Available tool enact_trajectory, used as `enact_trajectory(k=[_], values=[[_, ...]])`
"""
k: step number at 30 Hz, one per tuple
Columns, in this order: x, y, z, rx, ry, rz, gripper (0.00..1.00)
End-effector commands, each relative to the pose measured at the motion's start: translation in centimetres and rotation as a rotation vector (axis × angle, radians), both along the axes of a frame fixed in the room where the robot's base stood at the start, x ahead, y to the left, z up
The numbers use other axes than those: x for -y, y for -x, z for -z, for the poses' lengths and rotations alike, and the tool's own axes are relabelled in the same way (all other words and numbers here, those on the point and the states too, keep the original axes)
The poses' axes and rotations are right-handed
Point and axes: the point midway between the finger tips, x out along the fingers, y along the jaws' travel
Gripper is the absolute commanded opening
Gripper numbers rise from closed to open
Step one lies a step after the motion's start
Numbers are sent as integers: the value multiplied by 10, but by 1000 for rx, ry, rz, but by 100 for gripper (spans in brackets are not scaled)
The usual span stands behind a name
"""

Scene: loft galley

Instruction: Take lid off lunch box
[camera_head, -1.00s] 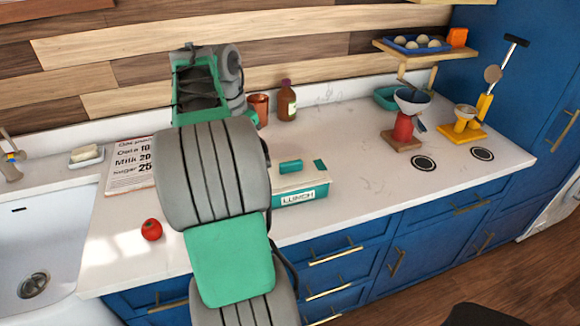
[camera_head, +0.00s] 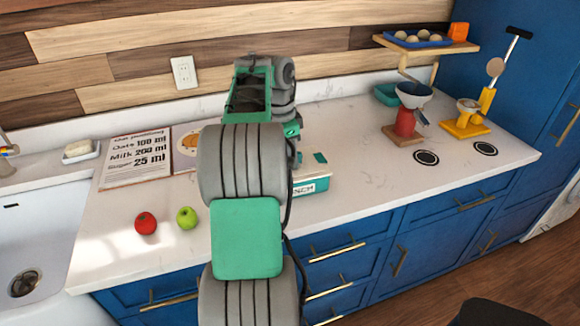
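The lunch box (camera_head: 312,188) stands on the counter near its front edge. My arm hides most of it; the right end shows, with part of its white label. The pale lid (camera_head: 307,171) shows as a small strip with a green patch at its right end. I cannot see the lid's handle now, and the visible end of the lid appears to be on the box. My gripper is hidden behind my own arm links, so its fingers and their distance from the lid do not show.
A red tomato (camera_head: 146,223) and a green apple (camera_head: 187,217) lie left of my arm. A recipe board (camera_head: 135,160) lies behind them. A red-based grinder (camera_head: 405,122), a yellow stand (camera_head: 465,125) and a raised egg shelf (camera_head: 425,44) stand right. The counter between box and grinder is clear.

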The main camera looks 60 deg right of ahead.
Motion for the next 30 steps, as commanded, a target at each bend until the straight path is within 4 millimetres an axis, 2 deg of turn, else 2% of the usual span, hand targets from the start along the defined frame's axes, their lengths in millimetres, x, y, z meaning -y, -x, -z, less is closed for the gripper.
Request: enact_trajectory(k=[2,14,30], values=[[0,0,0,0,0,0,32],[0,0,0,-1,-1,-1,0],[0,0,-1,0,0,-1,0]])
